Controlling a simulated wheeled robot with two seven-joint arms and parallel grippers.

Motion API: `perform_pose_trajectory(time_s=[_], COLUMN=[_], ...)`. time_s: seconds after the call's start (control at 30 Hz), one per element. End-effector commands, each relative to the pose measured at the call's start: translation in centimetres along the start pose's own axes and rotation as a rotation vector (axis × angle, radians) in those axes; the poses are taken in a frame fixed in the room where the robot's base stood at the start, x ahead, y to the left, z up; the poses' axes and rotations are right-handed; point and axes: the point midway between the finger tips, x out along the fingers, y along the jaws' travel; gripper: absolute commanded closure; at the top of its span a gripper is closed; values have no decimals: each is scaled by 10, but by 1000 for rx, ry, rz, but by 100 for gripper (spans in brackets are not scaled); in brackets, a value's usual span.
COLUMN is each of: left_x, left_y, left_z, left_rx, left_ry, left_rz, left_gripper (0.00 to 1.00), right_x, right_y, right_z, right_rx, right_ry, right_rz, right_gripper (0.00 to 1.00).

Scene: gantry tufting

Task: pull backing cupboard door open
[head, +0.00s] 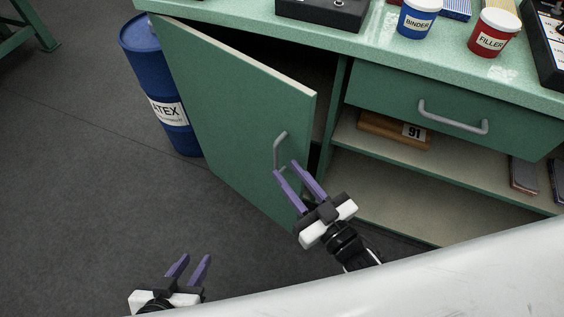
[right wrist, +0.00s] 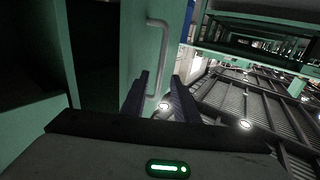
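The green backing cupboard door (head: 225,110) stands partly open, swung out from the bench with a dark gap behind its free edge. Its grey bar handle (head: 277,150) is near that free edge. My right gripper (head: 285,167) is open, with its purple fingers at the handle's lower end. In the right wrist view, the handle (right wrist: 163,55) shows ahead of the spread fingers (right wrist: 160,82), its lower end between them. I cannot tell whether they touch it. My left gripper (head: 194,257) is open and empty, low over the floor at the bottom left.
A blue latex drum (head: 165,95) stands behind the door at left. The green bench has a drawer (head: 445,105) and open shelves right of the cupboard. Binder (head: 418,18) and filler (head: 494,33) tubs stand on top.

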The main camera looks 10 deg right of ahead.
Motion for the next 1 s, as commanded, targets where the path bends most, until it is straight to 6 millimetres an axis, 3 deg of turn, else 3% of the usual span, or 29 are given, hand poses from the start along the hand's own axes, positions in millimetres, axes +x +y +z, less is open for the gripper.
perform_pose_trajectory(time_s=[0.2, 0.4, 0.67, 0.83, 1.0], left_x=[-2, -2, -2, 1, 11], left_y=[0, 0, 1, 1, 0], left_z=[0, 3, 2, 3, 8], left_rx=[1, 2, 0, -2, -13], left_ry=[-6, -13, -11, -8, 7], left_rz=[-1, -2, -1, -1, 2], left_gripper=[69, 69, 69, 69, 69], right_x=[-42, -59, -61, -59, -52], right_y=[0, 0, 0, 0, 3], right_z=[0, 0, -1, 2, 12], right_rx=[0, 0, -1, 39, 293], right_ry=[-2, 0, 2, 13, 44], right_rz=[-1, -1, -1, -26, -175], right_gripper=[73, 73, 73, 98, 100])
